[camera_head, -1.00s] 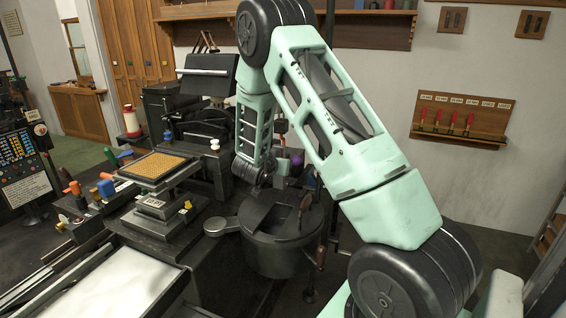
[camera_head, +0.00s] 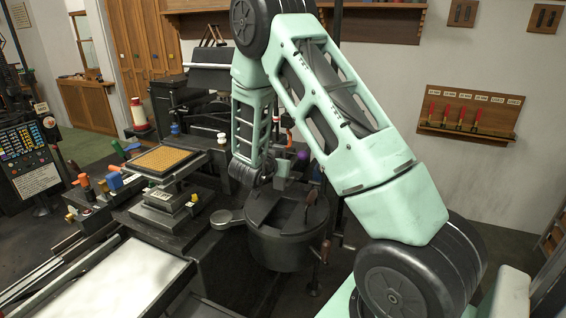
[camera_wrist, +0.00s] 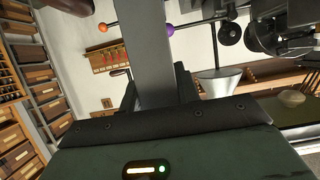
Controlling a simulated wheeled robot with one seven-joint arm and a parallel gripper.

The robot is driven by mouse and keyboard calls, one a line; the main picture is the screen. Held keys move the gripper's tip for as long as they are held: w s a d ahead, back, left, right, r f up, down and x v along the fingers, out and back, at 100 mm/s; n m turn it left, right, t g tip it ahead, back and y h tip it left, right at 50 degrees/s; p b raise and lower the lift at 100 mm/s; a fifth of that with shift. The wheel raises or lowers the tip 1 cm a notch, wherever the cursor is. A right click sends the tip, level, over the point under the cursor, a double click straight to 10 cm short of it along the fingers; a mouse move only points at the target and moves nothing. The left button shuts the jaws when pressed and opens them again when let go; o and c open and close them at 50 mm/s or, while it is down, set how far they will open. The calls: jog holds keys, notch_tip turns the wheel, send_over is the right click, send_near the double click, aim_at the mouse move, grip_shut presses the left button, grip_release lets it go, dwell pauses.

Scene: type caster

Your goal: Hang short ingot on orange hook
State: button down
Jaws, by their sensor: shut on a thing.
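My gripper (camera_wrist: 158,90) is shut on a long flat grey bar, the short ingot (camera_wrist: 148,45), which extends up past the top of the wrist view. An orange ball tip (camera_wrist: 102,27), seemingly the orange hook's end, shows left of the ingot. A purple ball tip (camera_wrist: 170,30) shows just right of it. Dark rods run from both balls, partly hidden behind the ingot. The ingot and orange tip look apart, but I cannot tell their depth. In the head view the purple ball (camera_head: 303,154) shows beyond my wrist, and my gripper is mostly hidden.
A dark round pot (camera_head: 288,235) stands below my wrist. A machine with a yellow-topped plate (camera_head: 160,160) and a pale tray (camera_head: 120,282) are at left. A wall rack with red-handled tools (camera_head: 470,112) hangs at right. Dark round parts (camera_wrist: 230,33) are right of the ingot.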

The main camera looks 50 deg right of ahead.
jog(key=shift+s+a+r, duration=0.1)
jog(key=shift+s+a, duration=0.2)
jog(key=shift+a, duration=0.45)
jog(key=shift+s+a, duration=0.25)
jog(key=shift+a, duration=0.5)
jog(key=shift+a+r+p, duration=0.1)
jog(key=shift+a+p, duration=0.05)
jog(key=shift+p, duration=0.2)
jog(key=shift+s+a+r, duration=0.1)
jog(key=shift+a+r, duration=0.05)
jog(key=shift+a, duration=0.15)
jog(key=w+d, duration=0.2)
jog(key=d, duration=0.4)
dwell(2.2)
jog(key=shift+w+d, duration=0.25)
jog(key=shift+d, duration=0.4)
jog(key=shift+w+d, duration=0.2)
jog(key=shift+d, duration=0.4)
jog(key=shift+w+d, duration=0.25)
jog(key=shift+d, duration=0.4)
dwell(0.7)
jog(key=shift+d, duration=0.2)
